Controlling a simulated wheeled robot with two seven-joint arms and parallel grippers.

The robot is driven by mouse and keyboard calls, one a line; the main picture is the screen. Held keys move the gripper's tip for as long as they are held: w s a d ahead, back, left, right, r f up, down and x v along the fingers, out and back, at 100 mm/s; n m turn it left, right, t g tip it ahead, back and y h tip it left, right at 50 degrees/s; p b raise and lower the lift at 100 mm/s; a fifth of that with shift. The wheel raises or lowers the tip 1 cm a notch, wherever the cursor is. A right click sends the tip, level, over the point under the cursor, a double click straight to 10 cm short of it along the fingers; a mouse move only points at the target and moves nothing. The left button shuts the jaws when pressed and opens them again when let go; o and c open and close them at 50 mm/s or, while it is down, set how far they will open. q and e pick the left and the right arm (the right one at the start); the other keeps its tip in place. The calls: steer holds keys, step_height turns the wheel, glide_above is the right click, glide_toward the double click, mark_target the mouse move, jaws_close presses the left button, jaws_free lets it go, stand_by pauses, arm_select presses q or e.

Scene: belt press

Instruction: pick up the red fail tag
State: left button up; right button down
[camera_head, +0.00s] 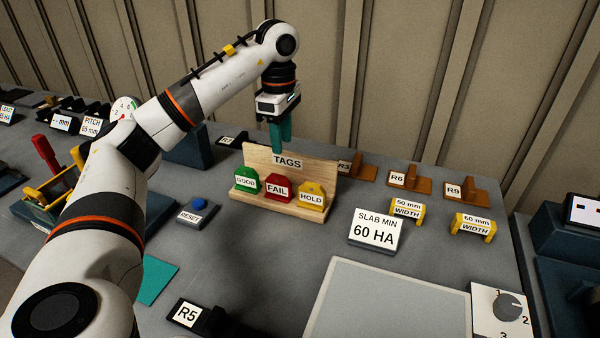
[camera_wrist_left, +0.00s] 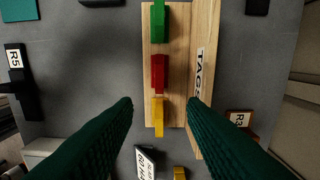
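The red FAIL tag (camera_head: 278,187) stands upright in the wooden TAGS rack (camera_head: 250,158), between the green GOOD tag (camera_head: 247,178) and the yellow HOLD tag (camera_head: 312,195). In the left wrist view the red tag (camera_wrist_left: 159,72) shows edge-on from above, with the green tag (camera_wrist_left: 158,22) above it and the yellow tag (camera_wrist_left: 158,112) below. My left gripper (camera_head: 281,137) hangs fingers-down above the rack, open and empty. In the left wrist view its fingertips (camera_wrist_left: 160,105) appear to either side of the yellow tag, clear of the tags. My right gripper is not in view.
The rack's back board carries the TAGS label (camera_wrist_left: 199,72). A RESET button box (camera_head: 198,212) stands left of the rack. A SLAB MIN sign (camera_head: 376,232) and yellow WIDTH blocks (camera_head: 407,211) stand to the right. Grey table is clear in front of the rack.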

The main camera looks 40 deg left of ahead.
arm_select(q)
glide_above(281, 176)
step_height(281, 176, down, 6)
steer(key=shift+r+b, duration=0.25)
steer(key=shift+b, duration=0.15)
steer(key=shift+f, duration=0.6)
step_height(281, 176, down, 5)
steer(key=shift+r, duration=0.1)
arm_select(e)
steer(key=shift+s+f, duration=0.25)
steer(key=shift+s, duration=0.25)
arm_select(q)
steer(key=shift+c, duration=0.6)
jaws_close()
